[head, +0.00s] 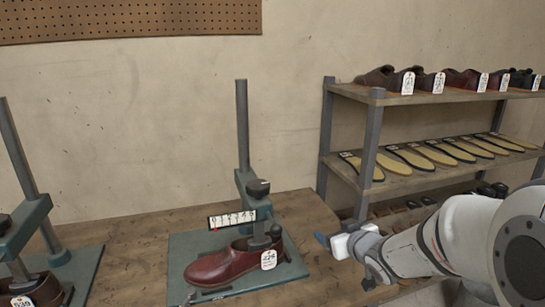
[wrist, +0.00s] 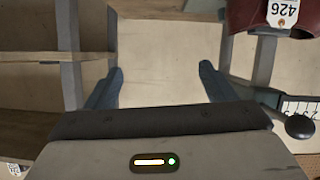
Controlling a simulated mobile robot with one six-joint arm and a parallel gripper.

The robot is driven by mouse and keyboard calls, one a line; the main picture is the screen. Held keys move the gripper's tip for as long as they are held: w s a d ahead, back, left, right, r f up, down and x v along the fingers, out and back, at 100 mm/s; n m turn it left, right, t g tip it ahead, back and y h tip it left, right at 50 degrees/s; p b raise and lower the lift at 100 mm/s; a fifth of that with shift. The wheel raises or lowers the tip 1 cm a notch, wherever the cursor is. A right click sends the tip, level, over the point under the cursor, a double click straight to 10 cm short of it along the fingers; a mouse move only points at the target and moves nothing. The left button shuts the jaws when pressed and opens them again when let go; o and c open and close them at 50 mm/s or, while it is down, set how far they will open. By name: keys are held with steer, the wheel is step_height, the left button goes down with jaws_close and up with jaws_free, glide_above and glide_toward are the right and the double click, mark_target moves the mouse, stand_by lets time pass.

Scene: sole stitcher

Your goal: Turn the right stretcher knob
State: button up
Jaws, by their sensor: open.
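The right stretcher (head: 241,130) has a teal base plate, an upright post and a black knob (head: 258,188) on top of its head. A white number scale (head: 232,219) sits below the knob, with a red mark near its left end. A dark red shoe (head: 222,266) with a white tag is on this stretcher. In the wrist view the black knob (wrist: 299,126) is at the right edge, beside the scale (wrist: 298,105), outside the jaws. My gripper (head: 331,240) is open and empty, to the right of the stretcher and apart from it. Its blue fingers show in the wrist view (wrist: 160,71).
The left stretcher (head: 18,165) stands at the left edge, partly cut off, with another tagged shoe. A shelf rack (head: 365,155) with shoes and soles stands behind my arm at right. The wooden bench (head: 135,255) is clear between the two stretchers.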

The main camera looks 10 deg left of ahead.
mark_target(267, 192)
steer(key=s+a+r+n+g+y+p, duration=0.1)
steer(key=a+r+n+y+p, duration=0.1)
steer(key=a+r+y, duration=0.1)
steer(key=s+a+r+n+g+y+p, duration=0.1)
steer(key=a+r+y+p, duration=0.1)
steer(key=a, duration=0.4)
steer(key=s+a+r+n+g+y+p, duration=0.1)
steer(key=a+r+n+g+y+p, duration=0.1)
steer(key=a+r+y, duration=0.2)
steer(key=shift+s+a+r+n+y, duration=0.2)
steer(key=shift+r+n+y, duration=0.15)
steer(key=shift+r, duration=0.2)
steer(key=shift+a+p, duration=0.3)
steer(key=p+x, duration=0.1)
steer(key=x, duration=0.5)
steer(key=shift+w+a, duration=0.2)
steer(key=shift+a, duration=0.2)
steer(key=shift+c, duration=0.3)
steer(key=c, duration=0.9)
steer(key=shift+f, duration=0.1)
steer(key=shift+b, duration=0.35)
